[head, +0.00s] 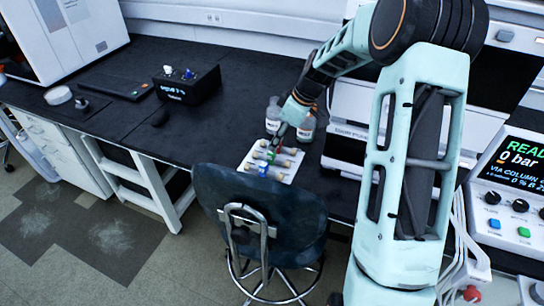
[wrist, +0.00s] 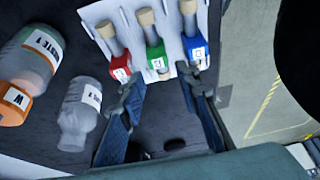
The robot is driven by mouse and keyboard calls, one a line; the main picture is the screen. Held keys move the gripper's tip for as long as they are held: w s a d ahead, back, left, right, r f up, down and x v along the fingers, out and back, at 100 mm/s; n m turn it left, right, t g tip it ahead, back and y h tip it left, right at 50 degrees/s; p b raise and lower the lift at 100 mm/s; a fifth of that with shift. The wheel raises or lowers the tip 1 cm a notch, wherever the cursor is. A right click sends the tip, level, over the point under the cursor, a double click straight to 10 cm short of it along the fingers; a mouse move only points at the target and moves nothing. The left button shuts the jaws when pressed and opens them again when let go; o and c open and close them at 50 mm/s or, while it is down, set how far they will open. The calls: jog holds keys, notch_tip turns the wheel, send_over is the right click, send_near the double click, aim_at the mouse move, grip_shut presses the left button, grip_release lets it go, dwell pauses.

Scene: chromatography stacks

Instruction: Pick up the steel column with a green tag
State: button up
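The column with the green tag (wrist: 156,57) lies in the middle of a white holder (wrist: 134,20) in the wrist view, between a red-tagged column (wrist: 117,62) and a blue-tagged column (wrist: 194,44). Each has a pale body and a tan end. My gripper (wrist: 163,82) is open. Its two dark fingers point at the holder, with the green tag just beyond and between the tips. Nothing is seen held, and I cannot tell whether a finger touches anything. In the head view my gripper (head: 276,138) is over the back edge of the holder (head: 287,178).
Two labelled bottles, one with an orange part (wrist: 30,65) and one clear (wrist: 80,112), stand close beside the fingers. A dark chair (head: 260,208) stands against the bench front. A black device (head: 187,85) sits farther left. The left bench top is mostly clear.

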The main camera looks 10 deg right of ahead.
aim_at(271, 157)
jog(key=x, duration=0.7)
jog(key=shift+s+d+f, duration=0.1)
jog(key=shift+d, duration=0.2)
grip_shut()
